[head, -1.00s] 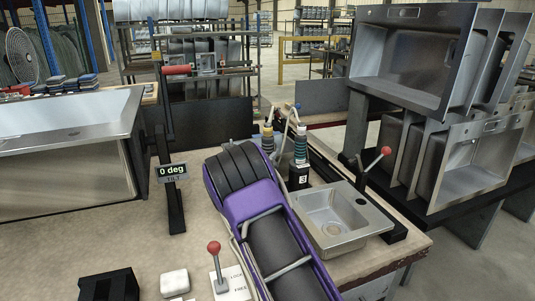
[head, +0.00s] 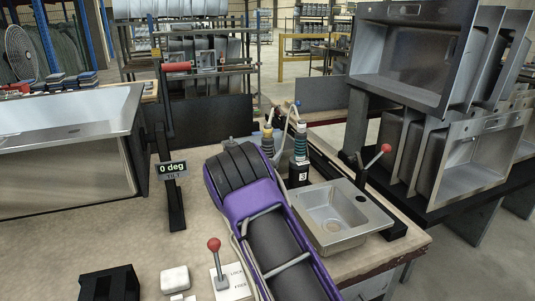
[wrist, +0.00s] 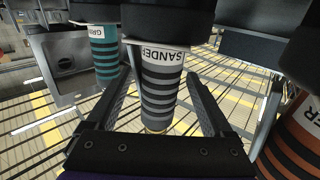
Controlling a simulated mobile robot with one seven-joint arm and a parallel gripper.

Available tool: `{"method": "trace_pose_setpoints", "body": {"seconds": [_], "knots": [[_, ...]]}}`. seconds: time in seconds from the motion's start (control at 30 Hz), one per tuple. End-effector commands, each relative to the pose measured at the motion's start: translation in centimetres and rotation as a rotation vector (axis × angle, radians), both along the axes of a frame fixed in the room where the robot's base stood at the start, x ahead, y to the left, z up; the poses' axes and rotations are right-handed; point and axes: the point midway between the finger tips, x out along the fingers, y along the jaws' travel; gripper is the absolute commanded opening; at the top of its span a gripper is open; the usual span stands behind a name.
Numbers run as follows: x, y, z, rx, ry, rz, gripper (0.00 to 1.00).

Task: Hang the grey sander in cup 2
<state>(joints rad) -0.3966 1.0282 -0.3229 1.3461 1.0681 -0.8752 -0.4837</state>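The grey sander (wrist: 160,88), with dark bands and a white label reading SANDER, stands in the middle of the wrist view. My gripper (wrist: 158,78) is open, with one finger on each side of the sander's body and visible gaps between. The sander's top runs into a dark block at the upper edge of the view. In the head view the gripper and the sander cannot be made out behind my purple arm. A black cup marked 3 (head: 299,174) stands right of my arm, with a teal-banded tool (head: 300,147) above it. Cup 2 is not readable.
In the wrist view a teal tool (wrist: 103,50) is close on the left and an orange tool (wrist: 295,135) close on the right. A small sink (head: 335,215) and red-knobbed levers (head: 385,150) are on the bench. A large sink (head: 65,160) fills the left.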

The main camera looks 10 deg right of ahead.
Motion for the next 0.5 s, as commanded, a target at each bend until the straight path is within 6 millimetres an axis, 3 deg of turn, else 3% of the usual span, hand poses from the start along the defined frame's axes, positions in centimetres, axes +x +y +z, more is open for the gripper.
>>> {"method": "trace_pose_setpoints", "body": {"seconds": [0.27, 0.5], "knots": [[-0.4, 0.3, -0.3, 0.001, 0.006, 0.001, 0.86], [-3.9, 2.6, -0.1, 0.002, 0.005, 0.003, 0.86]]}}
